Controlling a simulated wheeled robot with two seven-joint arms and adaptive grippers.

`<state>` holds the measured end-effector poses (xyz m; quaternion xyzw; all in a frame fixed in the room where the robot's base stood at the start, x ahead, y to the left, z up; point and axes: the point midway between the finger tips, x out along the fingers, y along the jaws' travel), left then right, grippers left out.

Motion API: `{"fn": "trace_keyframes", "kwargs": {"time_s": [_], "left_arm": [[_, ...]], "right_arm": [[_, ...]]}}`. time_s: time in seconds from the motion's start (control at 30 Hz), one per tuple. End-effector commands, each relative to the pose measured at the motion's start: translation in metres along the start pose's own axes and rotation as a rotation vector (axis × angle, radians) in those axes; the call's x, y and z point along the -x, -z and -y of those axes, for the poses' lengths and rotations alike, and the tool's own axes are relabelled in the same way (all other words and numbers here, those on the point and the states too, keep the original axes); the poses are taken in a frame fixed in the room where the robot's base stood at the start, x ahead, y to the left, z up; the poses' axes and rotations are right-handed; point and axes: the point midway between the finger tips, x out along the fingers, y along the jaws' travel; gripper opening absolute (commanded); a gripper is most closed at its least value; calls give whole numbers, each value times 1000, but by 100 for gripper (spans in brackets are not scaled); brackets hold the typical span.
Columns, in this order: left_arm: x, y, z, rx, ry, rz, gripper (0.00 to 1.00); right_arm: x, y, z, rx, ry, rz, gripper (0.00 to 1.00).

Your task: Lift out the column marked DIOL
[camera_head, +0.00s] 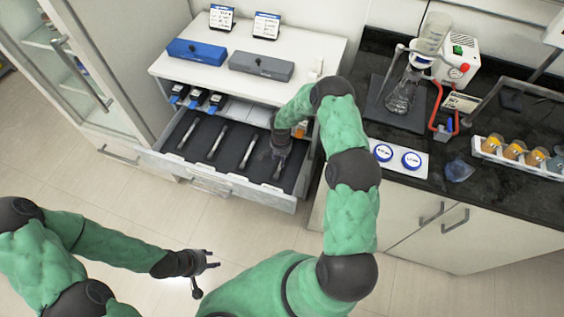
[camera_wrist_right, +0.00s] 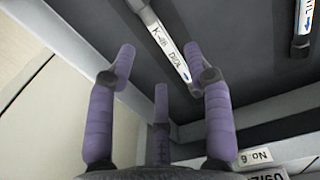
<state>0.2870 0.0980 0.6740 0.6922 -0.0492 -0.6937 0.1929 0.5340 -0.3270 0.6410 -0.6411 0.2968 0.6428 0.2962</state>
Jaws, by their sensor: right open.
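The column marked DIOL (camera_wrist_right: 168,45) is a slim white tube with a dark end and a blue mark, lying in the dark drawer bed. In the head view it appears to be the rightmost column (camera_head: 278,169), partly hidden. My right gripper (camera_head: 280,153) is over that end of the drawer. In the right wrist view its open fingers (camera_wrist_right: 162,75) stand around the lower end of the column, with nothing visibly gripped. My left gripper (camera_head: 207,268) is empty, fingers spread, in front of the drawer over the floor.
The open drawer (camera_head: 225,184) holds other columns (camera_head: 247,148) to the left; a neighbour (camera_wrist_right: 303,22) shows in the wrist view. Drawer walls are close to the right gripper. A blue case (camera_head: 197,52) and grey case (camera_head: 261,66) stand on the cabinet. Glassware (camera_head: 402,92) stands on the right counter.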

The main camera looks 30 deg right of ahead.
Motion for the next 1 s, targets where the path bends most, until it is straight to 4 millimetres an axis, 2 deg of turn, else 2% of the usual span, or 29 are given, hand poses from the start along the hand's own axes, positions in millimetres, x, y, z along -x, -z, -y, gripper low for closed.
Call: {"fn": "trace_keyframes", "kwargs": {"time_s": [0.17,0.33,0.5,0.8,0.87,1.0], "left_arm": [[-4,0,1,0,0,0,40],[-13,1,4,0,0,0,40],[-17,1,6,0,0,0,40],[-17,1,6,0,0,0,40],[-17,1,6,0,0,0,40],[-17,1,6,0,0,0,40]], "right_arm": [[-11,0,0,1,1,-1,51],[-37,-1,0,1,0,2,51],[-54,0,0,1,1,-1,51],[-56,0,0,1,1,-1,51],[-56,0,0,1,1,-1,37],[-56,0,0,1,1,-1,0]]}}
